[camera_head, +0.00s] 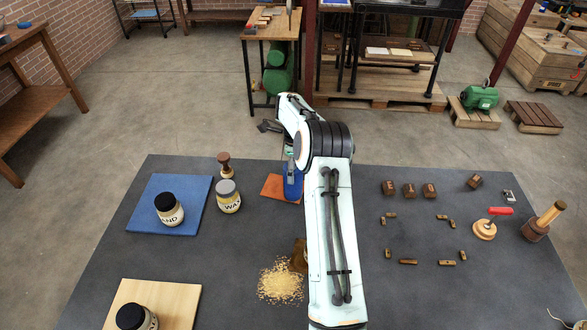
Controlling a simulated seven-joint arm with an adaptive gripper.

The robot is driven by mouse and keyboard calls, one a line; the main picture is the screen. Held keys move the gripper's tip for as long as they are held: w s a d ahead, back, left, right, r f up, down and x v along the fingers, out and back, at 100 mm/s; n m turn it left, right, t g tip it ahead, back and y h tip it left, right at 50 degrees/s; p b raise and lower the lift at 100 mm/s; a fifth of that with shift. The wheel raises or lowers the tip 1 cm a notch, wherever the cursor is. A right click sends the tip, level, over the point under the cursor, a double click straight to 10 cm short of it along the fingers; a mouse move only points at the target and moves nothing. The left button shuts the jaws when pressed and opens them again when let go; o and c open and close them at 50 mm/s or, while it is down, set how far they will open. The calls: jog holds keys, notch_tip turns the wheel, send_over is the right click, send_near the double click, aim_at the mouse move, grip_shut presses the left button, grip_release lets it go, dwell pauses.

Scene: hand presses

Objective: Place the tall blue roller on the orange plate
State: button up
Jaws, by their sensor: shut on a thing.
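The tall blue roller (292,184) is upright in front of the orange plate (272,187), with its right side close to my arm. The plate lies flat on the dark table and part of it is hidden behind the roller and my arm. My gripper (290,164) is shut on the roller's upper part, mostly hidden by my own arm links. I cannot tell whether the roller's base touches the plate or hangs just above it.
Left of the plate stand a wooden-handled stamp (224,166), a grey-lidded jar (228,197) and a black-lidded jar (170,210) on a blue mat (150,196). Shavings (280,283) lie nearer. Several small wooden blocks (409,190) and a mallet (544,222) are right.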

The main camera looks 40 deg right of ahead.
jog(key=o, duration=1.2)
jog(key=shift+f, duration=0.1)
